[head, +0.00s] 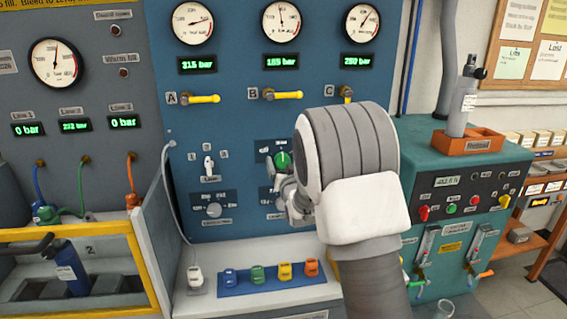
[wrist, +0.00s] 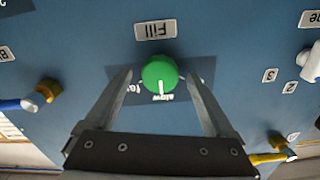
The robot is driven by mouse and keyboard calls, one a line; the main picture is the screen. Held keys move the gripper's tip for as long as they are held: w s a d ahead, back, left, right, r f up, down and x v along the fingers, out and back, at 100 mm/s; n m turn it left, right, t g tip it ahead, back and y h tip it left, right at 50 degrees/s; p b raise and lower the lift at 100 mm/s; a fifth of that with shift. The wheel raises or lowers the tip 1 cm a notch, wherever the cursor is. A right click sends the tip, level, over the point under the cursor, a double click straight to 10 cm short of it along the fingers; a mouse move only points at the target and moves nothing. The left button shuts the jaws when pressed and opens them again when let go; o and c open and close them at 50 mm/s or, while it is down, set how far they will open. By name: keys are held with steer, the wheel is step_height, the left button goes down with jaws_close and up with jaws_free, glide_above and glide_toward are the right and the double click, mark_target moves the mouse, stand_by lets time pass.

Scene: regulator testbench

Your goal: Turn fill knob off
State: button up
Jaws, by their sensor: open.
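The fill knob (wrist: 159,74) is round and green, with a white pointer line aimed down in the wrist view, towards the upside-down word "slow". Its "Fill" label (wrist: 155,30) also appears upside down. My gripper (wrist: 158,78) is open, its two fingers one on each side of the knob, with a visible gap to each side. Whether the fingertips reach the panel is unclear. In the head view the green knob (head: 282,160) shows just above my gripper (head: 284,188), which is partly hidden by my wrist. The lower part of the knob's scale is covered.
A white selector switch (head: 208,166) and a grey dial (head: 213,210) sit left of the knob on the blue panel. Yellow valve handles (head: 204,99) line up above, under gauges. Coloured connectors on a blue strip (head: 242,283) lie below. A green bench unit (head: 425,160) stands right.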

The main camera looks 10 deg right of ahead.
steer(key=shift+w, duration=0.3)
steer(key=shift+c, duration=0.3)
steer(key=c, duration=1.3)
